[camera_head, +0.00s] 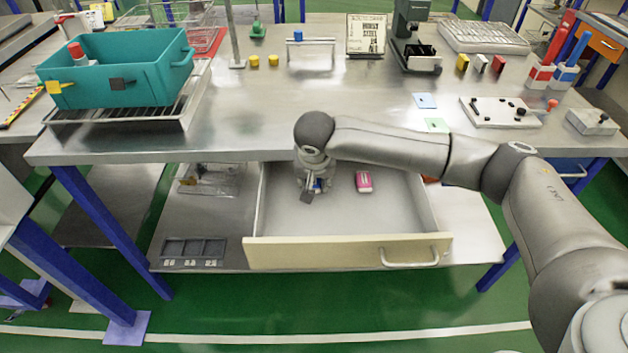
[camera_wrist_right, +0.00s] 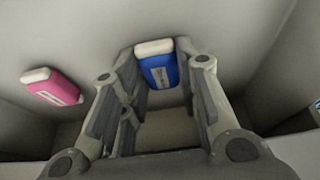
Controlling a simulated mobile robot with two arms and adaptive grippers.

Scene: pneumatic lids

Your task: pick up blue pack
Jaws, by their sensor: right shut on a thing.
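The blue pack (camera_wrist_right: 160,70) has a white end and sits between the fingertips of my right gripper (camera_wrist_right: 158,85) in the right wrist view. The right gripper is shut on it. In the head view, my right gripper (camera_head: 312,190) points down inside the open drawer (camera_head: 330,222), and only a small bit of the blue pack (camera_head: 318,184) shows beside the fingers. Whether the pack still touches the drawer floor I cannot tell. My left gripper is in neither view.
A pink pack (camera_head: 364,182) lies in the drawer to the right of the gripper; it also shows in the right wrist view (camera_wrist_right: 52,87). The drawer walls and the metal table (camera_head: 270,110) above are close around my arm. A teal bin (camera_head: 130,72) stands on the table's left.

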